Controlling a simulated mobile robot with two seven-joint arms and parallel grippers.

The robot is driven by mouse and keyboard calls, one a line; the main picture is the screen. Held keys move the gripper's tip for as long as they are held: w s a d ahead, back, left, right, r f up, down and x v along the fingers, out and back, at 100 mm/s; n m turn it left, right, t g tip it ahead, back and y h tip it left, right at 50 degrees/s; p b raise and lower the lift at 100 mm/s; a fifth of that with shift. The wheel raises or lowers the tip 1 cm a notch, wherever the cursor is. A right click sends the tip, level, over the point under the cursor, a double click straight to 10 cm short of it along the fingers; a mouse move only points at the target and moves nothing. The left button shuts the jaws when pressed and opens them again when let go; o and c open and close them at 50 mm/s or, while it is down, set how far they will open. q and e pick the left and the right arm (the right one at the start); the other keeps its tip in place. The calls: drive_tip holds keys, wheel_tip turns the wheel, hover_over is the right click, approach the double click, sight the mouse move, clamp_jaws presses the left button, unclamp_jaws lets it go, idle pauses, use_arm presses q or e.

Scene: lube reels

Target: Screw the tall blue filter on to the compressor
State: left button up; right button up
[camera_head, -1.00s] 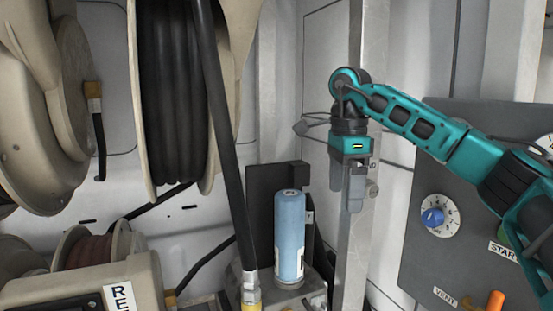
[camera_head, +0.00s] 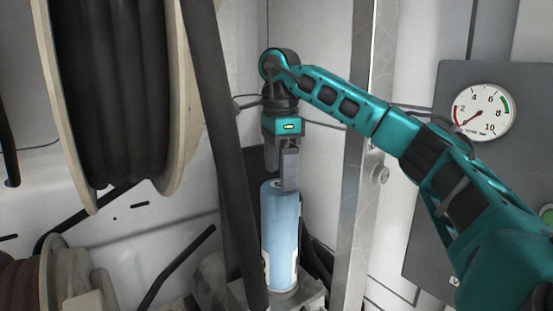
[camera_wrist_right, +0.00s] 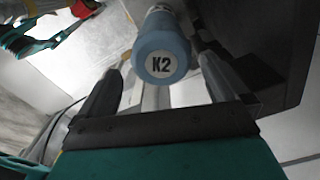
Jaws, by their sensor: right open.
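The tall blue filter (camera_head: 281,235) stands upright on a grey metal block (camera_head: 287,300) in the head view. In the right wrist view the blue filter (camera_wrist_right: 162,45) shows its round end, marked K2, between and beyond my fingers. My right gripper (camera_head: 282,185) points down just above the filter's top. In the right wrist view my right gripper (camera_wrist_right: 165,75) is open, with one finger on each side of the filter and nothing gripped. Whether the fingers touch the filter cannot be told. My left gripper is not in view.
A large hose reel (camera_head: 115,80) fills the left. A thick black hose (camera_head: 225,150) hangs close to the filter's left. A metal post (camera_head: 362,180) stands to the right.

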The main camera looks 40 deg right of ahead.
sight(279, 207)
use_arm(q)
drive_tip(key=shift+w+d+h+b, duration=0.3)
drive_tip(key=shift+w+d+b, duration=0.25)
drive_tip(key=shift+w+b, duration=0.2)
use_arm(e)
wheel_tip(279, 207, down, 9)
drive_tip(key=shift+f, duration=0.1)
drive_tip(key=c, duration=1.2)
drive_tip(key=shift+o, duration=0.2)
drive_tip(key=shift+r+m+p, duration=0.2)
drive_tip(key=shift+m+p, duration=0.55)
drive_tip(key=shift+m, duration=0.45)
drive_tip(key=shift+f+m+p, duration=0.1)
drive_tip(key=shift+m+p, duration=0.35)
drive_tip(key=shift+m, duration=0.65)
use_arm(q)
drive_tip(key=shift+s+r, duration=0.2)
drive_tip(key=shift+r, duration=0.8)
use_arm(e)
drive_tip(key=shift+f+m, duration=0.1)
drive_tip(key=shift+m, duration=0.2)
